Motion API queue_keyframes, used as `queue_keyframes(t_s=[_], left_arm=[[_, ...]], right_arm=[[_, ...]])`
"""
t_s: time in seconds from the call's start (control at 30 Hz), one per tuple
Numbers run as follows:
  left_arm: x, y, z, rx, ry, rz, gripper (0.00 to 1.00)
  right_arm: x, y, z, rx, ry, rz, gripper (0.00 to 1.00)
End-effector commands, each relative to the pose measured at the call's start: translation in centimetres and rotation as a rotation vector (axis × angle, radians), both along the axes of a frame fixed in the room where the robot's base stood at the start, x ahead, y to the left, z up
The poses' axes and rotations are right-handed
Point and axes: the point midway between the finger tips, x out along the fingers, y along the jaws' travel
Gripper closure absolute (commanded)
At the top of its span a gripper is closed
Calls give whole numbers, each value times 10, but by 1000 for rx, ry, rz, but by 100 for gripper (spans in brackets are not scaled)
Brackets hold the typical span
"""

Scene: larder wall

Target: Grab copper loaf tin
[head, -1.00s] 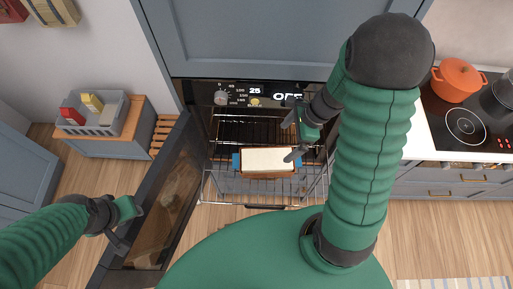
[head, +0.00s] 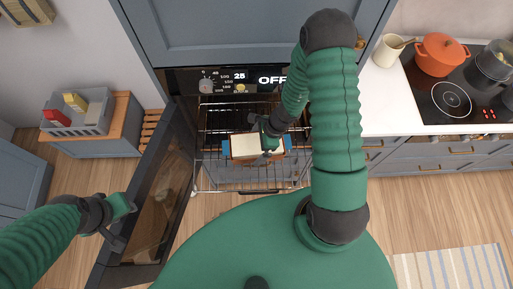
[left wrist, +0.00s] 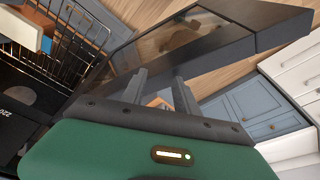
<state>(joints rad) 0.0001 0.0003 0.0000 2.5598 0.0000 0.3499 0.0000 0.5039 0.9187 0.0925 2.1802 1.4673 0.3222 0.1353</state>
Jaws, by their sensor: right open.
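The copper loaf tin (head: 243,159) sits on the pulled-out wire rack of the open oven, with a flat cream top and blue pieces at both ends. It also shows in part at the upper left of the left wrist view (left wrist: 20,26). My right gripper (head: 268,150) is open over the right part of the tin and hides some of it; contact cannot be told. My left gripper (head: 118,238) is beside the open oven door, near its free edge. In the left wrist view its two fingers (left wrist: 160,82) stand apart with a visible gap.
The open oven door (head: 158,190) stands to the left of the rack (head: 222,183). A grey crate (head: 95,118) sits on a low cabinet at left. An orange pot (head: 440,55) is on the hob at right.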

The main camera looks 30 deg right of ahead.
Motion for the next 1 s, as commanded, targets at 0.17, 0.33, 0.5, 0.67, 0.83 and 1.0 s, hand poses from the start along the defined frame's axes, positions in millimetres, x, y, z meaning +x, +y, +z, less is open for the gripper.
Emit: queue_keyframes(t_s=[0.17,0.33,0.5,0.67,0.83,1.0], left_arm=[[0,0,0,0,0,0,64],[0,0,0,0,0,0,64],[0,0,0,0,0,0,64],[0,0,0,0,0,0,64],[0,0,0,0,0,0,64],[0,0,1,0,0,0,64]], right_arm=[[1,0,0,-1,-1,1,1],[1,0,0,-1,0,1,24],[1,0,-1,-2,1,1,46],[1,0,-1,-2,1,1,67],[1,0,0,-1,1,2,78],[1,0,1,-1,1,2,78]])
